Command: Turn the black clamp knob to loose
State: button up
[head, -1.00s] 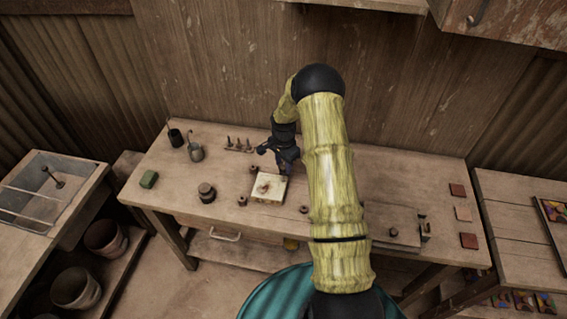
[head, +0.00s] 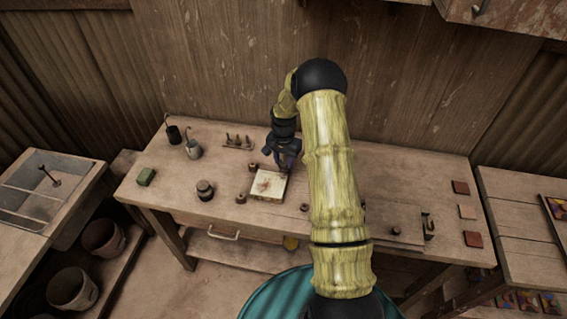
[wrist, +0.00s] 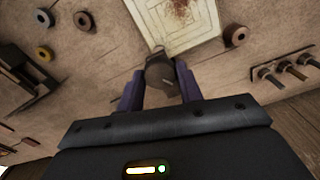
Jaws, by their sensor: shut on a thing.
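In the wrist view the black clamp knob (wrist: 160,72) is a dark, rounded piece between the fingers of my gripper (wrist: 159,88). The fingers are shut on it from both sides. It sits by the edge of a pale square plate (wrist: 172,28) with a brown stain. In the head view my gripper (head: 285,160) points down at the back right corner of that plate (head: 264,193). The knob is mostly hidden by the gripper there. I cannot read the knob's setting.
Small brown round pieces (head: 241,198) stand around the plate. Coloured tiles (head: 468,211) lie at the right.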

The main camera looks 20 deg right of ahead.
jog(key=n+b, duration=0.1)
jog(key=n, duration=0.2)
jog(key=shift+n+b, duration=0.35)
jog(key=shift+n, duration=0.05)
jog(key=n+b, duration=0.1)
jog(key=n, duration=0.2)
jog(key=shift+n, duration=0.3)
jog(key=n+b, duration=0.1)
jog(key=n, duration=0.2)
jog(key=shift+n, duration=0.4)
jog(key=n, duration=0.4)
jog(key=shift+r, duration=0.1)
jog(key=n, duration=0.7)
jog(key=shift+n, duration=0.3)
jog(key=n+p, duration=0.1)
jog(key=n, duration=0.2)
jog(key=shift+n, duration=0.3)
jog(key=shift+w+n+p, duration=0.1)
jog(key=shift+n+p, duration=0.3)
jog(key=shift+n, duration=1.3)
